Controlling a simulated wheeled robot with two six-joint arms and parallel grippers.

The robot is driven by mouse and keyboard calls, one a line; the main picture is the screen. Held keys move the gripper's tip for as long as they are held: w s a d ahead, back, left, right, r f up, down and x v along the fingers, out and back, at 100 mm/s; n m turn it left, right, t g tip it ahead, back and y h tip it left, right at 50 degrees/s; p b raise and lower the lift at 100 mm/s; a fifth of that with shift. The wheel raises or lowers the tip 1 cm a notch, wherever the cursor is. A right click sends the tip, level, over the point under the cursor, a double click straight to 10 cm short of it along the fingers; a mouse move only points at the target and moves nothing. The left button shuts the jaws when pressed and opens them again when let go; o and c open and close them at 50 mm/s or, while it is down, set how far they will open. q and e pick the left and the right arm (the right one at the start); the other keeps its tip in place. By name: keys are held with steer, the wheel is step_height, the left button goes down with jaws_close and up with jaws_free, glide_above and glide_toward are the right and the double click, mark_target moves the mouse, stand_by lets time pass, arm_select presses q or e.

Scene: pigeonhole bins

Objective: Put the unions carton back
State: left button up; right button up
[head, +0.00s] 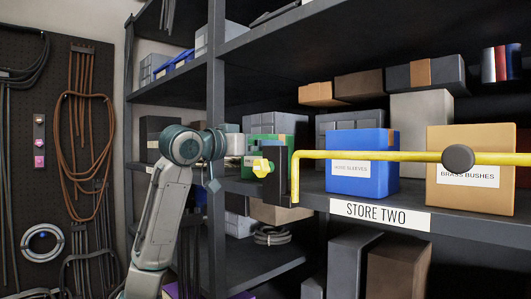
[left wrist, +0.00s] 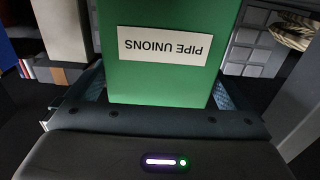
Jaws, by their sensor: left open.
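The green carton (head: 285,148) stands at the left end of the STORE TWO shelf, partly hidden by my left gripper and a yellow bar. In the left wrist view the carton (left wrist: 170,80) fills the middle, and its label reads PIPE UNIONS upside down. My left gripper (head: 272,182) is at the carton's front, open, with one finger on each side of it. Whether the fingers touch its sides cannot be told. My right gripper is in neither view.
A yellow bar (head: 375,155) with a dark round knob (head: 458,158) crosses in front of the shelf. Behind it stand a blue HOSE SLEEVES carton (head: 352,182) and a tan BRASS BUSHES carton (head: 465,200). A shelf upright (head: 216,70) is left of the green carton. Grey boxes (head: 272,122) stand behind.

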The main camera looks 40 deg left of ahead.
arm_select(q)
steer(key=s+b, duration=0.2)
steer(key=s, duration=0.6)
steer(key=shift+s+a+b, duration=0.3)
steer(key=shift+a+b, duration=0.05)
steer(key=shift+b, duration=0.05)
